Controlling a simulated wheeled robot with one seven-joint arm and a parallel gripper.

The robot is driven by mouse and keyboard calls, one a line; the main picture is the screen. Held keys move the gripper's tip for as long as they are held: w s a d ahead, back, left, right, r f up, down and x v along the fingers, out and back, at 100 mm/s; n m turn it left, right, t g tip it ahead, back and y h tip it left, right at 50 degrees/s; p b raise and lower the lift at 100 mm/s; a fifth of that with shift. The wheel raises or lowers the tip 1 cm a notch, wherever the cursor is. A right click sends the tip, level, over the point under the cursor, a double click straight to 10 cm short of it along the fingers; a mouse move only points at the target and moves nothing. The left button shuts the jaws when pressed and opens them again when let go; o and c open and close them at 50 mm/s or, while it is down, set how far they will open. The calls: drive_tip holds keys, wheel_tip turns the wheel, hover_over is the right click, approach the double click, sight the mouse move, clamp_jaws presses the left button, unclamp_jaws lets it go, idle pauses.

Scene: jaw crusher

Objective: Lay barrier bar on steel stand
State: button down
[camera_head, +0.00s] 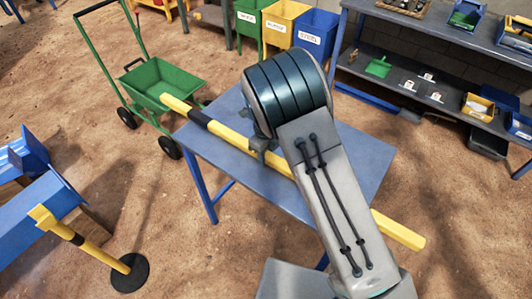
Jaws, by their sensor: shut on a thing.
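The barrier bar (232,136) is a long yellow bar with a black band near its left end. It runs slantwise from the green cart at upper left to the lower right, across the steel stand (232,185), a table with a blue-grey top and blue legs. Both bar ends reach past the top's edges. My gripper (262,153) is shut on the bar, left of its middle. My arm hides the fingertips partly and some of the bar. I cannot tell whether the bar touches the stand's top.
A green cart (165,82) stands close behind the bar's left end. A yellow post (92,250) with a black base stands at lower left, beside a blue machine frame (35,215). Bins (285,22) and a shelf (430,100) line the back.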

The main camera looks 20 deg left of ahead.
drive_tip(key=shift+f, duration=0.1)
drive_tip(key=c, duration=0.9)
unclamp_jaws()
drive_tip(key=shift+r+p, duration=4.15)
drive_tip(key=shift+r, duration=1.4)
drive_tip(key=shift+r+p, duration=1.8)
drive_tip(key=shift+r, duration=1.15)
